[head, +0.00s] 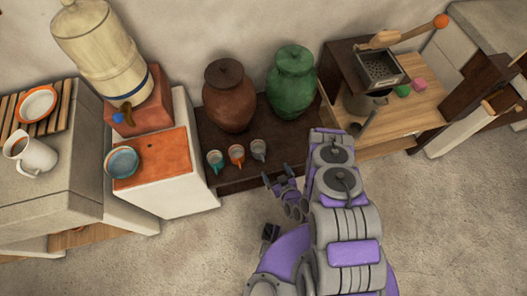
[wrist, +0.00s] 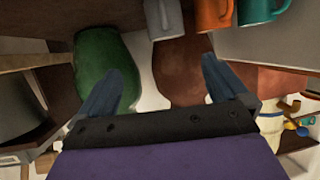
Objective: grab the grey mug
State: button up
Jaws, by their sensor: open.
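The grey mug (head: 258,148) stands on the low dark shelf, at the right end of a row of three mugs. The orange mug (head: 236,153) is beside it and the teal mug (head: 214,159) is at the left end. My gripper (head: 277,175) is open and empty, in front of the shelf and a little to the lower right of the grey mug, apart from it. In the wrist view, my gripper (wrist: 164,66) has its two fingers spread, and the grey mug (wrist: 162,18) shows at the top edge, partly cut off, beyond the fingertips.
A brown jar (head: 228,98) and a green jar (head: 292,84) stand behind the mugs on the dark shelf (head: 215,185). A white stand with an orange top (head: 160,150) rises to the left. A wooden counter (head: 425,97) is to the right. The floor in front is clear.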

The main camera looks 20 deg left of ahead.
aim_at(255, 142)
jog(key=b+x, duration=0.1)
jog(key=x, duration=1)
jog(key=shift+a+f, duration=0.1)
jog(key=shift+a, duration=0.05)
jog(key=shift+w+a+f+b, duration=0.2)
jog(key=shift+w+a+b, duration=0.2)
jog(key=shift+a, duration=0.4)
jog(key=x, duration=0.1)
jog(key=b+x, duration=0.1)
jog(key=x, duration=0.1)
jog(key=b+x, duration=0.1)
jog(key=shift+w+a+r, duration=0.2)
jog(key=shift+a, duration=0.1)
jog(key=shift+w, duration=0.15)
jog(key=shift+d, duration=0.1)
jog(key=shift+a, duration=0.25)
jog(key=c, duration=0.6)
jog(key=shift+d, duration=0.15)
jog(key=c, duration=0.4)
